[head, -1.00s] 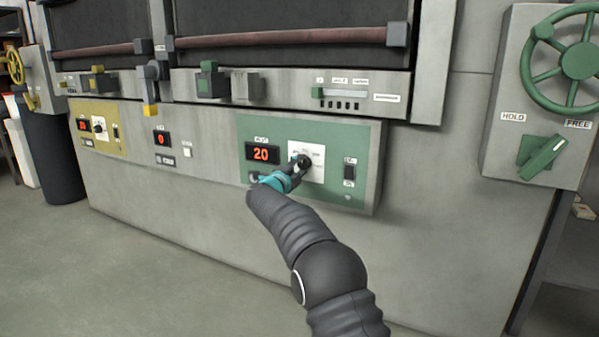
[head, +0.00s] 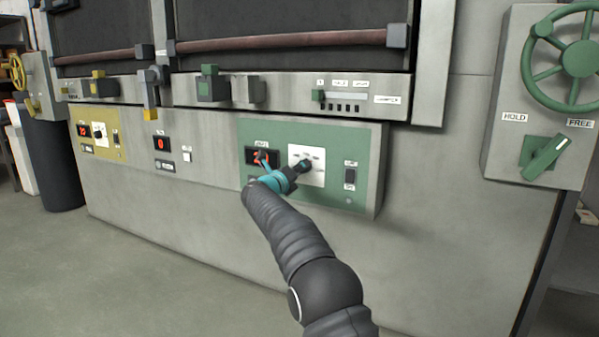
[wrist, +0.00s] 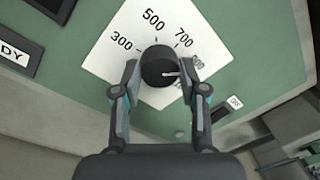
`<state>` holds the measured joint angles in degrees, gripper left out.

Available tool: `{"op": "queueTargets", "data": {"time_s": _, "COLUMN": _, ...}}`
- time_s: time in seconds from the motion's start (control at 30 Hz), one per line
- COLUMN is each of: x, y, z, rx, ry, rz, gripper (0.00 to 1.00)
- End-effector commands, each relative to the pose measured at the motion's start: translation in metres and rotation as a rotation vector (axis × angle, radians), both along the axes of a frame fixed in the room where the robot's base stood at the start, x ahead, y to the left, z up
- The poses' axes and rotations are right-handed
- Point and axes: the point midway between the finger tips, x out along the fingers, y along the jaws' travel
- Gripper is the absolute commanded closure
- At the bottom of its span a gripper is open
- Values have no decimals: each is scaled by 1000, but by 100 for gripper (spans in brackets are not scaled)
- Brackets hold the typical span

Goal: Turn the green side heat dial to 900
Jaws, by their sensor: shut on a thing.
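The green side heat dial is a black round knob (wrist: 160,67) on a white scale plate (wrist: 125,62) in the wrist view. The plate reads 300, 500 and 700, with higher marks partly hidden by a fingertip. The knob's white pointer line points right, past 700; its exact mark cannot be read. My gripper (wrist: 161,75) is shut on the knob, one finger on each side. In the head view, my gripper (head: 283,168) is at the plate (head: 313,172) on the green panel (head: 330,134). A finger covers part of the red display (head: 250,156), so its number is unclear.
A black rocker switch (head: 350,174) is right of the dial. A yellow panel (head: 83,111) with its own dial and a middle display (head: 162,144) are to the left. A green handwheel (head: 580,60) and lever (head: 545,158) are far right.

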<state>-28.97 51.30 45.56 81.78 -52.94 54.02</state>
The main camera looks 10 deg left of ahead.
Motion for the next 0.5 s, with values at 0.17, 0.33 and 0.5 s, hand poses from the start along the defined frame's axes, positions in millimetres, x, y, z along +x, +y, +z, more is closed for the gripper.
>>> {"op": "queueTargets", "data": {"time_s": 0.17, "x": 0, "y": -1, "z": -2, "rx": 57, "ry": -18, "rz": -2, "gripper": 92}}
{"op": "queueTargets", "data": {"time_s": 0.33, "x": 0, "y": -1, "z": -2, "rx": 82, "ry": -28, "rz": -2, "gripper": 92}}
{"op": "queueTargets", "data": {"time_s": 0.5, "x": 0, "y": -1, "z": -2, "rx": 87, "ry": -30, "rz": -2, "gripper": 92}}
